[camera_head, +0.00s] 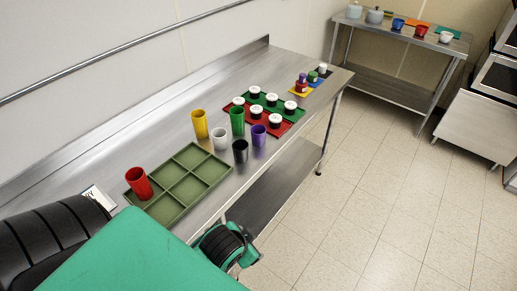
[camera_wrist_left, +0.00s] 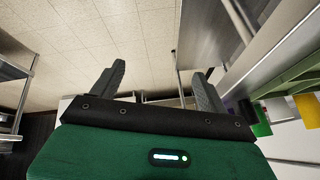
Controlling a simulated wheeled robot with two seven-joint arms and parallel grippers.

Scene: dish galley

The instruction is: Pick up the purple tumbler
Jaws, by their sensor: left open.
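The purple tumbler (camera_head: 258,135) stands upright on the steel counter (camera_head: 215,175), near its front edge. A black tumbler (camera_head: 240,151) is close to its left and a green tumbler (camera_head: 237,121) is just behind it. My left arm comes in low in the head view, where its fingers cannot be made out clearly. In the left wrist view my left gripper (camera_wrist_left: 159,70) has its two grey fingers wide apart with nothing between them. It is off the counter's front side, well short of the purple tumbler. My right gripper is not in view.
A white tumbler (camera_head: 220,139) and a yellow tumbler (camera_head: 200,124) stand nearby. A red tumbler (camera_head: 139,183) is at the corner of a green compartment tray (camera_head: 190,160). A red tray (camera_head: 294,127) and several white-topped cups lie beyond. Open floor (camera_head: 370,200) is right of the counter.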

